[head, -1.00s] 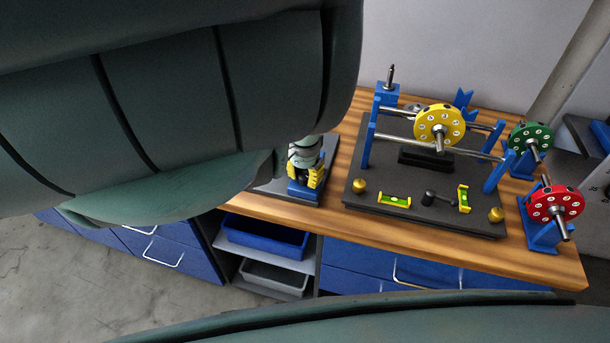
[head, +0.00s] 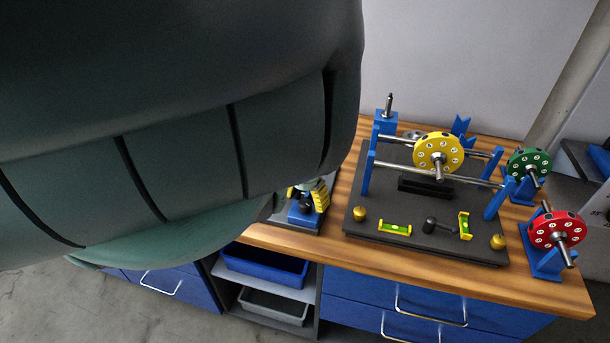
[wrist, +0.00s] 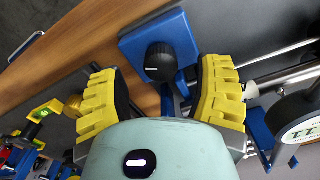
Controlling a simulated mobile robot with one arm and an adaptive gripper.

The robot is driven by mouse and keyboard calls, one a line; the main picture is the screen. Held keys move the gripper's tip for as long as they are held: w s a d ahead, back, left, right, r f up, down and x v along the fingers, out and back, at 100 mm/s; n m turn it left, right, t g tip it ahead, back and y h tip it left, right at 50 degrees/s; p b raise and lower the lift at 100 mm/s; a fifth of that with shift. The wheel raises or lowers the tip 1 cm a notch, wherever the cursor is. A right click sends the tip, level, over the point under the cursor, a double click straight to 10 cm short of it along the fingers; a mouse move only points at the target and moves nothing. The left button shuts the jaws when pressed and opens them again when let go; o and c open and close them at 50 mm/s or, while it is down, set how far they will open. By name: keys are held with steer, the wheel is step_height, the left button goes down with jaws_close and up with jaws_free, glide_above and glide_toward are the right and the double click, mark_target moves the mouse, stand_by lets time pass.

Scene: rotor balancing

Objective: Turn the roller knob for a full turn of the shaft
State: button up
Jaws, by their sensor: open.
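The roller knob (wrist: 160,60) is black with a short white mark and sits on a blue block (wrist: 176,30) in the wrist view. My gripper (wrist: 160,80) is open, with one yellow ribbed finger on each side of the knob and a gap to both. The knob lies between the fingertips, apart from them. In the head view, the blue block (head: 303,216) stands on a small dark plate at the left of the bench. Part of my yellow fingers (head: 320,197) shows beside it; my arm hides the rest.
A dark base plate (head: 400,226) carries blue posts, steel rods and a yellow rotor (head: 438,153). Spirit levels and brass weights lie on it. Green (head: 529,162) and red (head: 556,230) rotors stand at the right. Blue drawers are below the wooden bench (head: 480,272).

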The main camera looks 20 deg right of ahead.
mark_target(304, 203)
steer(key=r, duration=0.7)
steer(key=shift+a+r, duration=0.25)
steer(key=shift+d+r, duration=0.1)
steer(key=shift+r, duration=1.15)
steer(key=shift+d, duration=0.1)
